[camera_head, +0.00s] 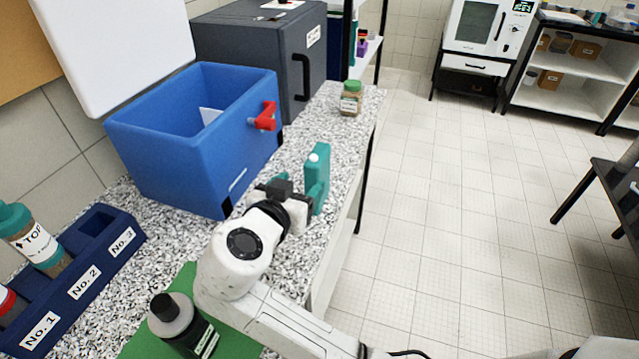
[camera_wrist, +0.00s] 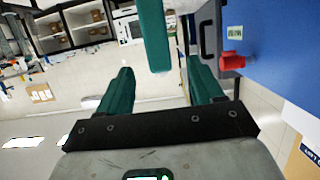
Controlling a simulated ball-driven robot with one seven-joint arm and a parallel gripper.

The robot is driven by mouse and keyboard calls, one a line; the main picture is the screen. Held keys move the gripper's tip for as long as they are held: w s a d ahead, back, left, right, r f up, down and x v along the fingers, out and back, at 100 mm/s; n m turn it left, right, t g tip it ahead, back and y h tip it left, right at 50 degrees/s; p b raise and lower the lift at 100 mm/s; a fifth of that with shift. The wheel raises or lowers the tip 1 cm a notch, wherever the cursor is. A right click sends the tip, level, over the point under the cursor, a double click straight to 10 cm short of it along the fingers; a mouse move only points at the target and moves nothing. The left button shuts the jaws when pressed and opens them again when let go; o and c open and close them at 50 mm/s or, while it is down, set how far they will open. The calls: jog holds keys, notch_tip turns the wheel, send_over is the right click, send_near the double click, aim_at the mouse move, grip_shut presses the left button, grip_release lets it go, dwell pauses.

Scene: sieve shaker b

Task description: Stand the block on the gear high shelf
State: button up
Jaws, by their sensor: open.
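A teal upright block (camera_head: 318,172) with a small white spot near its top stands by the front edge of the speckled bench. My gripper (camera_head: 298,194) is close beside it on the near side. In the wrist view, which looks upside down, the block (camera_wrist: 153,35) lies ahead between my two open teal fingers (camera_wrist: 161,85), with a visible gap at each side. It runs out of the top of that view. Whether the fingertips reach around it is unclear. I cannot identify the gear high shelf with certainty; a shelf unit (camera_head: 371,47) stands behind the bench.
A blue bin (camera_head: 165,155) with a red handle (camera_head: 264,117) stands left of my gripper. A dark cabinet (camera_head: 255,60) and a green-lidded jar (camera_head: 351,98) are farther back. A dark bottle (camera_head: 182,325) and a blue rack (camera_head: 75,265) are nearer. Floor is open right.

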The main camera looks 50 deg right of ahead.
aim_at(317, 167)
jog(key=p+x, duration=0.2)
jog(key=x, duration=0.8)
jog(key=shift+d+f, duration=0.15)
jog(key=shift+d, duration=0.15)
grip_shut()
dwell(0.3)
